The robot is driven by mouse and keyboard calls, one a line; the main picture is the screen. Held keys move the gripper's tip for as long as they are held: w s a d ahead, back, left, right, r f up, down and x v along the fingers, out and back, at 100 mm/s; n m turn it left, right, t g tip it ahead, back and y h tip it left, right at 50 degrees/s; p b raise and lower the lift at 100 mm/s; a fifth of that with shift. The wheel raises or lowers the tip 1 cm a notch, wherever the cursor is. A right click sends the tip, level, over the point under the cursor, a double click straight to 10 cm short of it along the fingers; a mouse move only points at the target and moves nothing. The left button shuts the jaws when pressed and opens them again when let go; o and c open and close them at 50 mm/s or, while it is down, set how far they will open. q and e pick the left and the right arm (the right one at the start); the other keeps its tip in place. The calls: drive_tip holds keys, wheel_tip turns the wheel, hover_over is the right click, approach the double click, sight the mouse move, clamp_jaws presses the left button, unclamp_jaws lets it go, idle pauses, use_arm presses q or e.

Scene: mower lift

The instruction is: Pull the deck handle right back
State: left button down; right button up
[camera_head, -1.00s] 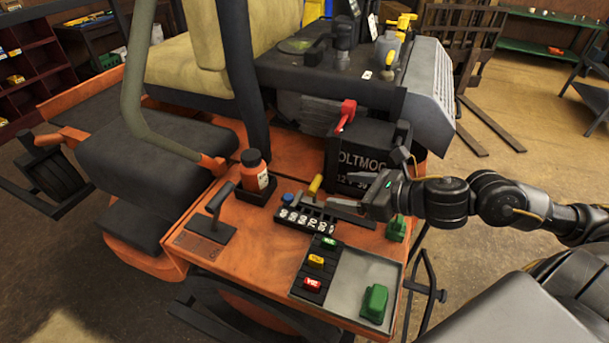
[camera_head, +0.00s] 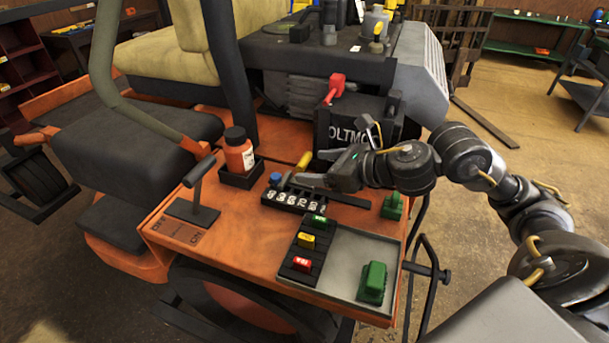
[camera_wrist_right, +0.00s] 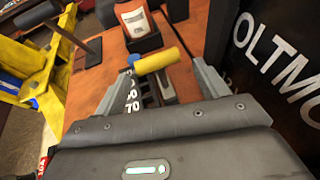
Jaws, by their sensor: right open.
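A lever with a yellow grip (camera_head: 303,161) rises from a black numbered slot plate (camera_head: 294,199) on the orange machine top; I take it as the deck handle. My right gripper (camera_head: 318,167) comes in from the right and is open. In the right wrist view, the yellow grip (camera_wrist_right: 157,61) lies crosswise just beyond and between the two fingertips (camera_wrist_right: 161,73), with the slot plate's numbers below it. I cannot tell whether a finger touches the grip. A black T-shaped handle (camera_head: 201,172) stands further left. My left gripper is not in view.
A blue knob (camera_head: 275,178) and an orange bottle (camera_head: 238,155) in a black holder stand near the lever. A black battery box (camera_head: 352,128) is close behind my gripper. A grey tray (camera_head: 349,262) and a green block (camera_head: 373,283) are in front.

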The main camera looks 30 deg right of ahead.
sight(304, 166)
drive_tip(key=x, duration=0.3)
drive_tip(key=shift+w+a, duration=0.15)
drive_tip(key=shift+a, duration=0.05)
drive_tip(key=shift+w+a+f, duration=0.1)
drive_tip(key=shift+w+f, duration=0.15)
